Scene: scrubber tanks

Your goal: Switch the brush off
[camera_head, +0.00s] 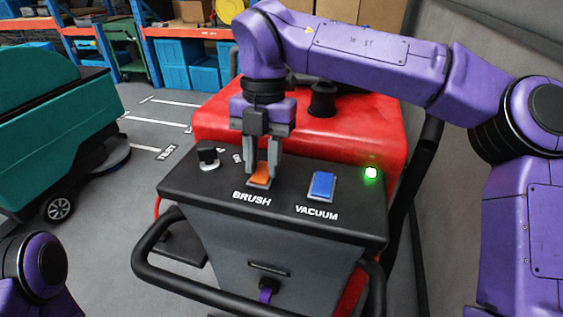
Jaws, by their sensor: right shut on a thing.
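The orange brush switch (260,179) is a rocker on the black control panel (330,224) of the red scrubber, above the printed word BRUSH. My right gripper (261,170) points down from above, with its two grey fingers at either side of the switch's upper part, shut on it. The fingers hide some of the switch, so I cannot tell which way it is tipped. The blue vacuum switch (323,185) is to its right, and a green lamp (371,172) glows near the panel's right edge. My left gripper is out of view.
A black knob (208,156) stands at the panel's left. A black handlebar (180,283) curves around the panel's front. The red tank (365,130) rises behind. A teal scrubber (60,135) stands left, with grey floor between. Shelves with blue bins (180,65) are at the back.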

